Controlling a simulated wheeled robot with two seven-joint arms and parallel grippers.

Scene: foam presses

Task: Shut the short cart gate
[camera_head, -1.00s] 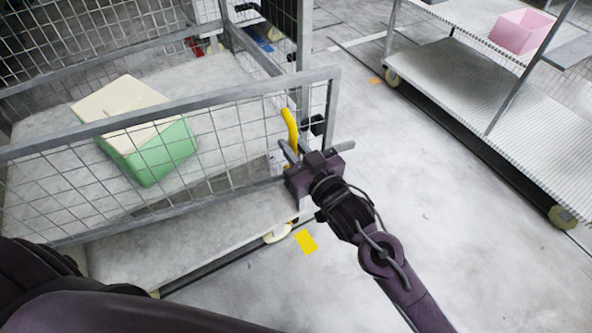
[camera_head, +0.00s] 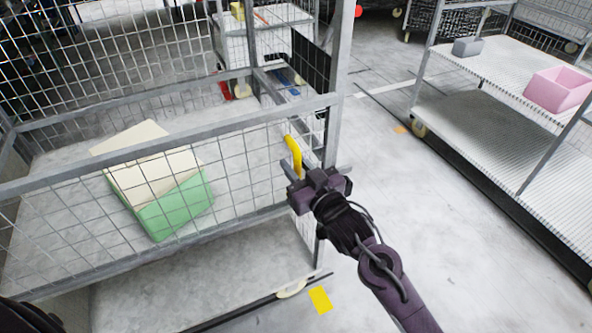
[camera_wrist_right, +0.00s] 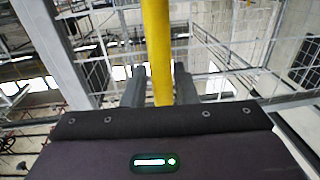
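The short cart gate (camera_head: 150,150) is the low mesh panel across the near side of the cage cart in the head view. Its right end appears beside the cart's corner post (camera_head: 341,50); I cannot tell whether they touch. A yellow handle (camera_head: 294,156) stands near that end. My right gripper (camera_head: 316,170) is at the handle, fingers spread. In the right wrist view, the yellow handle (camera_wrist_right: 158,50) runs down between the open fingers (camera_wrist_right: 160,88), with no clear grip on it. My left gripper is not in view.
A green and cream box (camera_head: 165,185) lies on the cart deck behind the gate. A shelf cart (camera_head: 480,130) with a pink bin (camera_head: 558,90) stands at the right. A yellow floor mark (camera_head: 320,300) is near the gate's lower right.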

